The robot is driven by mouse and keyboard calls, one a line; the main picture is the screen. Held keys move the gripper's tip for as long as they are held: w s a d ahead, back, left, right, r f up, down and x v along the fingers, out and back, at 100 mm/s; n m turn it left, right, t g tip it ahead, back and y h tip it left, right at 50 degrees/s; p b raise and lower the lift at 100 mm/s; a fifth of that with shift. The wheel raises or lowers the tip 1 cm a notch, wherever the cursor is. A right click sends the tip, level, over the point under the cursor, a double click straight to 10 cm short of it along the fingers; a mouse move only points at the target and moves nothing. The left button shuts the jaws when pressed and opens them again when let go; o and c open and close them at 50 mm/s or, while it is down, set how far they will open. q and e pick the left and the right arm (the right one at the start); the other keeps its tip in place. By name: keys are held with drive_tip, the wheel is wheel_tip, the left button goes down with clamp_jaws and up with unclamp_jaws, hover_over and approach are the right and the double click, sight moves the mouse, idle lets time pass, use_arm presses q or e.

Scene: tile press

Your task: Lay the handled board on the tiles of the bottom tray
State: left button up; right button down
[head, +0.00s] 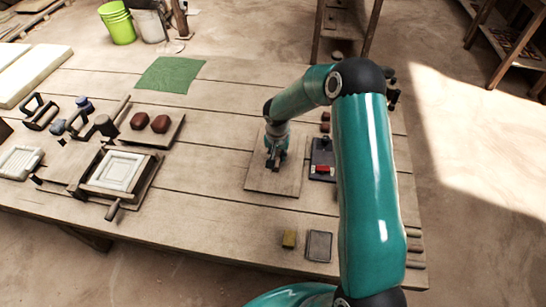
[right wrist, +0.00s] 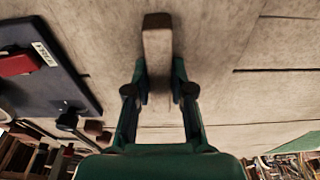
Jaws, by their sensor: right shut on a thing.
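The handled board (head: 258,178) is a pale wooden square right of the table's middle in the head view. My right gripper (head: 275,163) points down over its middle. In the right wrist view the fingers (right wrist: 158,90) are shut on the board's bar-shaped wooden handle (right wrist: 158,48). I cannot tell whether the board touches the table. Two red-brown tiles (head: 149,122) lie on a wooden tray (head: 167,138) at the left; I cannot tell whether it is the bottom tray. My left gripper is not in view.
A dark plate (head: 322,152) with a red block (head: 322,170) is close right of the board; it also shows in the wrist view (right wrist: 75,85). A wooden frame (head: 88,186) with a white panel stands left. A green cloth (head: 170,74) lies behind. The table's middle is clear.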

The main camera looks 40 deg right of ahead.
drive_tip(key=c, duration=1)
unclamp_jaws()
